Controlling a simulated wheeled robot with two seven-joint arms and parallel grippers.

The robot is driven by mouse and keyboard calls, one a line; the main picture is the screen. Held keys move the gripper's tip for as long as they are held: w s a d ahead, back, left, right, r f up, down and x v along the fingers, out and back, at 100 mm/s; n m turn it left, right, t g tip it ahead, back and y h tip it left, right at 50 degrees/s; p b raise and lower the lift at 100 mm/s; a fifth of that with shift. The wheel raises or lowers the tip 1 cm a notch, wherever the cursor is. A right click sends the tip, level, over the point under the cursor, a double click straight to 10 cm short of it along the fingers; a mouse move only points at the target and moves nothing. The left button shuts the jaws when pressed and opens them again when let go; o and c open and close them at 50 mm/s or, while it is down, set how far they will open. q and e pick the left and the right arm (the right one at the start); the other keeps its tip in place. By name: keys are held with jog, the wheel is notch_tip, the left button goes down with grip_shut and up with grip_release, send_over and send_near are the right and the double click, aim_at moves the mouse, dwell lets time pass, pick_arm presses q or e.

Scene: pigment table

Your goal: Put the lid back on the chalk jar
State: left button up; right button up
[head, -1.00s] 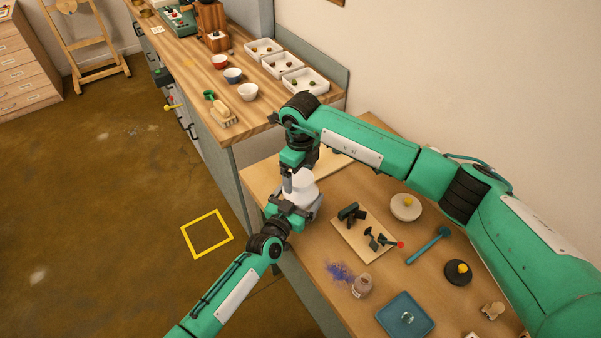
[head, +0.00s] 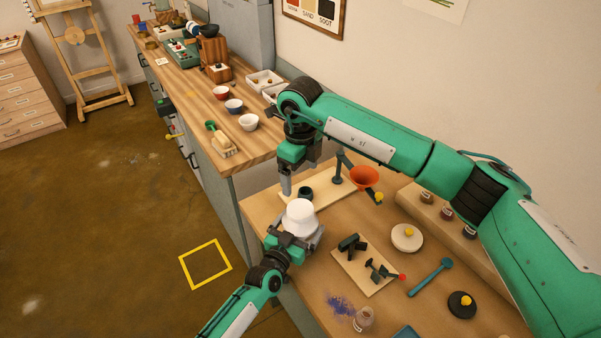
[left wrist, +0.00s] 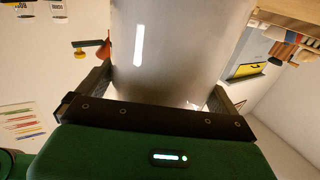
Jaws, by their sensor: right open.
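A smooth white vessel (head: 300,218), which I take for the chalk jar, is held upright between the fingers of my left gripper (head: 296,240) near the table's left edge. In the left wrist view it is a large pale cylinder (left wrist: 180,45) between the fingers. I cannot tell whether its mouth is covered. My right gripper (head: 288,182) is open, pointing down, just above and left of the white vessel, apart from it. A black round lid with a yellow knob (head: 459,307) lies nearer the front.
An orange funnel (head: 364,178) on a stand and a dark cup (head: 305,192) stand behind the white vessel. A board (head: 353,274) with dark pieces, a blue tool (head: 430,279), a small jar (head: 363,320) and spilled blue powder (head: 340,304) occupy the table front.

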pick_arm(q)
jog(key=shift+s+a+f, duration=0.1)
jog(key=shift+s+a, duration=0.2)
jog(key=shift+s, duration=0.25)
jog(key=b+v, duration=0.3)
jog(key=v, duration=0.9)
jog(key=shift+s, duration=0.3)
jog(key=shift+a, duration=0.15)
